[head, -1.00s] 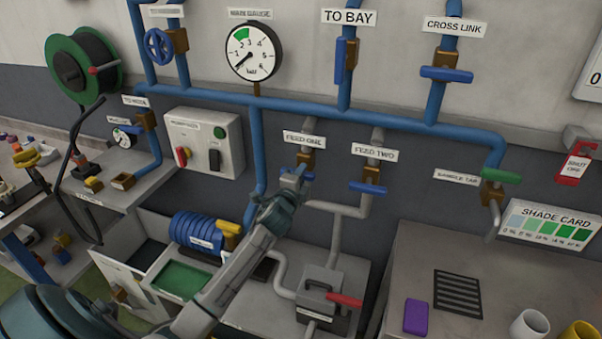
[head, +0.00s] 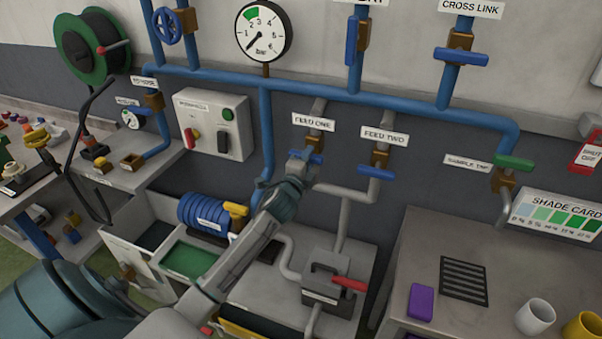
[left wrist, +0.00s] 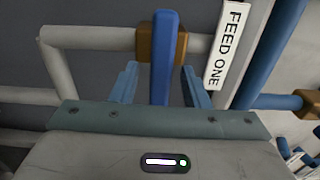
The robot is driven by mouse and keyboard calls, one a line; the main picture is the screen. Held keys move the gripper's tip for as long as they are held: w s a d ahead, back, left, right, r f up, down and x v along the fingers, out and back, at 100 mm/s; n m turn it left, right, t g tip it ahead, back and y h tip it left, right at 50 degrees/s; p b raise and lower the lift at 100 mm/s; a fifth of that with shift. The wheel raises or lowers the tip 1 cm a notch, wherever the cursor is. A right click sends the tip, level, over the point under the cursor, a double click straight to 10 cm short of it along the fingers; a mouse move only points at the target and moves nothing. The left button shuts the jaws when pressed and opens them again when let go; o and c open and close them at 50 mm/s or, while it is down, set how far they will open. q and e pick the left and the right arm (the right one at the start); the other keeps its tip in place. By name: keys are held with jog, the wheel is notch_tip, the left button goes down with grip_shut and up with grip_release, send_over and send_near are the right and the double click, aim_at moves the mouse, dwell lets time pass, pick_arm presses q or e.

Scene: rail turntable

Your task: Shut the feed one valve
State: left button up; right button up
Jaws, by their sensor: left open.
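The feed one valve has a blue lever (head: 316,158) on a brown body below the FEED ONE label (head: 312,122). My left gripper (head: 303,163) is at this lever in the head view and partly hides it. In the left wrist view the blue lever (left wrist: 164,55) stands between the two open blue fingers of my left gripper (left wrist: 161,80), with a gap visible on each side. There the lever lies across the grey pipe (left wrist: 95,38), in front of the brown valve body (left wrist: 180,45). My right gripper is not in view.
The feed two valve (head: 377,172), with its lever crosswise, is close on the right. Blue pipes (head: 400,103) run above. A grey box with a red lever (head: 350,284) and a blue ribbed cylinder (head: 205,213) are below. A grey bench (head: 415,250) stands at right.

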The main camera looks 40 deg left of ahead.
pick_arm(q)
jog(key=b+v, duration=0.3)
jog(key=v, duration=0.6)
jog(key=shift+s, duration=0.2)
jog(key=shift+f, duration=0.1)
